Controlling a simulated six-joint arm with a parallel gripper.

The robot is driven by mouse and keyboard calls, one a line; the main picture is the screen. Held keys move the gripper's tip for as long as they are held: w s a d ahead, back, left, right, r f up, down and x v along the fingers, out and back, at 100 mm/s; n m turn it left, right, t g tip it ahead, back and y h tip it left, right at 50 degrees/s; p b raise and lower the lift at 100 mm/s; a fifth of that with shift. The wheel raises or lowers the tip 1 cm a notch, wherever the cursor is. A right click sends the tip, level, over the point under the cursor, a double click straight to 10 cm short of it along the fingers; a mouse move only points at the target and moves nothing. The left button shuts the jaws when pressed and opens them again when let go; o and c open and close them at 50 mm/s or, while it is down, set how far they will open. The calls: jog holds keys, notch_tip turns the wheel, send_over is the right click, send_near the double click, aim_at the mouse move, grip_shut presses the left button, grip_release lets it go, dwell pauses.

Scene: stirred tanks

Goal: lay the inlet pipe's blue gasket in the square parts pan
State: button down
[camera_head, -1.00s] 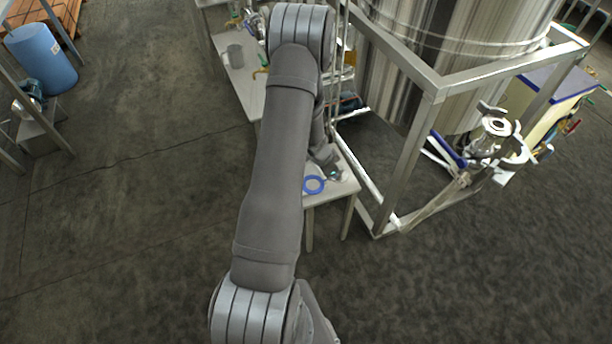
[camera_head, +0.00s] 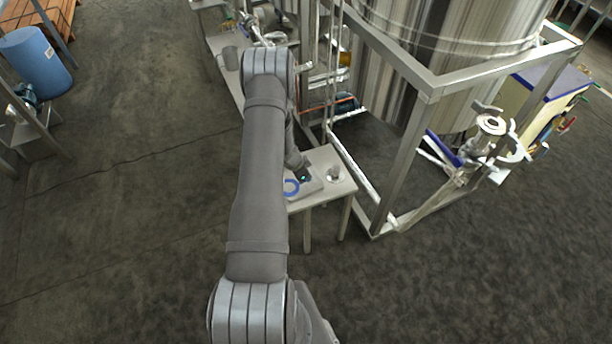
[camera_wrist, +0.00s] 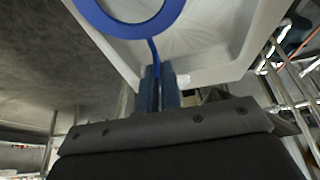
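The blue gasket (camera_head: 292,194) is a flat ring with a narrow tab. In the wrist view the ring (camera_wrist: 130,31) hangs out beyond my fingertips, and its tab runs back between them. My gripper (camera_wrist: 157,82) is shut on this tab. The square parts pan (camera_wrist: 205,62) is white and shallow, and the ring is in front of its inside and its left rim in that view. In the head view the pan (camera_head: 315,186) sits on the small table, with the gasket at its left part. I cannot tell whether the ring touches the pan. My forearm hides part of both.
The small table (camera_head: 330,158) carries a small round metal part (camera_head: 334,174) right of the pan. The tank's steel frame (camera_head: 405,165) stands close on the right. A longer bench (camera_head: 228,82) with a grey cup (camera_head: 231,58) lies behind.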

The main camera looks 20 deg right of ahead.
jog(key=shift+f, duration=0.4)
jog(key=c, duration=1.6)
grip_release()
jog(key=shift+r, duration=0.6)
jog(key=v, duration=1.1)
jog(key=shift+a+r, duration=0.15)
jog(key=shift+r, duration=0.2)
jog(key=shift+f, duration=0.15)
